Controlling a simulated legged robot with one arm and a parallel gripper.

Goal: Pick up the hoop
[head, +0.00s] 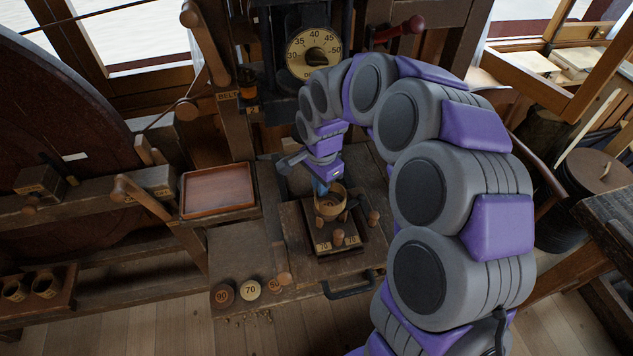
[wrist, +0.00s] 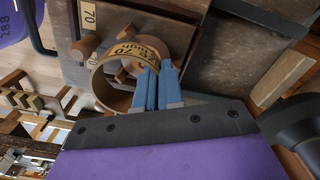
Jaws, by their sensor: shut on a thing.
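The hoop is a light wooden ring (head: 329,206) with a dark-lettered label inside it. In the wrist view the hoop (wrist: 103,90) opens toward the camera, and a "70" can be read on the label. My gripper (head: 321,188) has blue fingers. In the wrist view my gripper (wrist: 156,82) is shut on the hoop's wall at its right side. The hoop is over a dark square block with short wooden pegs (head: 338,238). I cannot tell whether the hoop touches the block. The fingers hide part of the rim.
A reddish wooden tray (head: 218,191) stands to the left. Round numbered discs (head: 251,290) lie on the front left of the bench. A dark drawer handle (head: 349,290) sticks out in front.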

